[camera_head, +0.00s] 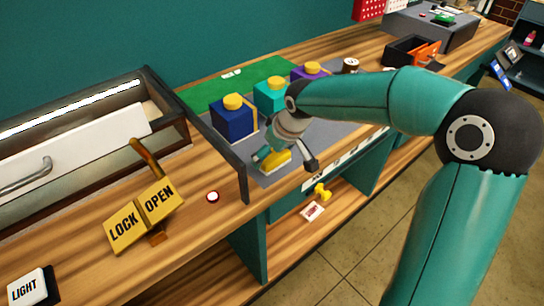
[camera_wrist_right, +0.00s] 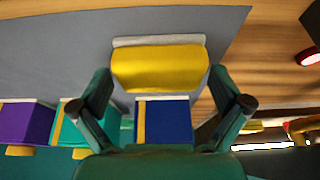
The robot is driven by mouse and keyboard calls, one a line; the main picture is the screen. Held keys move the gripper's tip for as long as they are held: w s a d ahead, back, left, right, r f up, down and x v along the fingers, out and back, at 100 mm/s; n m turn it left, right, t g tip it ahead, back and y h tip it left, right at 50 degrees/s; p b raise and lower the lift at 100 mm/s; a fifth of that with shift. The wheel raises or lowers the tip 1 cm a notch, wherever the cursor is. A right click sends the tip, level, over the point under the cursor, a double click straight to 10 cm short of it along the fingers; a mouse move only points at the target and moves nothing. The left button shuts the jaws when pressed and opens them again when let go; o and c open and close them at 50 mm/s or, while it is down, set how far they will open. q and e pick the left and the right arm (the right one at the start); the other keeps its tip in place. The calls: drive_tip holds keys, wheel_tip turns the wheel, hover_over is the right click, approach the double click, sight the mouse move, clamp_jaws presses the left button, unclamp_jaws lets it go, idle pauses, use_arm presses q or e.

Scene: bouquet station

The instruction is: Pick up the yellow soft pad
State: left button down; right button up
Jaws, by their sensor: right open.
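The yellow soft pad (camera_head: 278,160) lies on the grey mat at the counter's front edge, partly hidden by my right gripper in the head view. In the right wrist view the pad (camera_wrist_right: 160,69) is a wide yellow block with a pale grey strip along its far side. My right gripper (camera_head: 286,164) is over the pad, fingers apart. In the wrist view the fingers of the right gripper (camera_wrist_right: 160,84) stand on either side of the pad's near part, with visible gaps. Contact is not seen. My left gripper is not in view.
Blue (camera_head: 233,124), teal (camera_head: 270,98) and purple (camera_head: 300,74) boxes with yellow knobs stand behind the pad. A dark upright panel (camera_head: 222,160) edges the mat at left. A LOCK/OPEN sign (camera_head: 142,214) stands further left. A yellow item (camera_head: 322,192) lies on the lower shelf.

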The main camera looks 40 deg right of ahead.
sight(273, 153)
drive_tip(key=shift+w+f, duration=0.1)
drive_tip(key=shift+f, duration=0.2)
drive_tip(key=c, duration=0.9)
drive_tip(key=shift+r, duration=0.15)
wheel_tip(273, 153, up, 20)
drive_tip(key=shift+f+p, duration=0.1)
drive_tip(key=shift+p, duration=0.8)
